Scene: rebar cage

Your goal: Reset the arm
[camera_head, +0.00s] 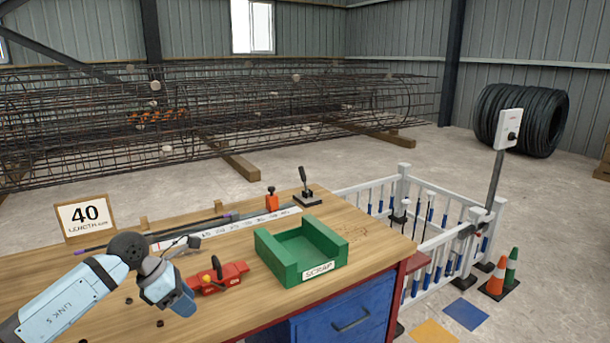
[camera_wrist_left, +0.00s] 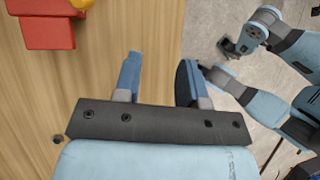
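In the head view my left arm comes in from the left, bent over the workbench, with my left gripper (camera_head: 184,304) low above the bench's near side. Its fingers hardly show there. In the left wrist view the two blue fingers (camera_wrist_left: 160,82) stand wide apart with nothing between them, one over wood and one by the bench edge. Light-blue links of my other arm show at the right of that view, ending in a small dark end (camera_wrist_left: 228,48) over the floor, too small to read. My right gripper does not show in the head view.
The workbench (camera_head: 100,315) carries a red tool (camera_head: 218,278), a green scrap tray (camera_head: 322,246), a "40" length sign (camera_head: 85,218) and a lever (camera_head: 306,187). A rebar cage (camera_head: 220,110) lies behind. White railing (camera_head: 440,245) and cones (camera_head: 497,279) stand right.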

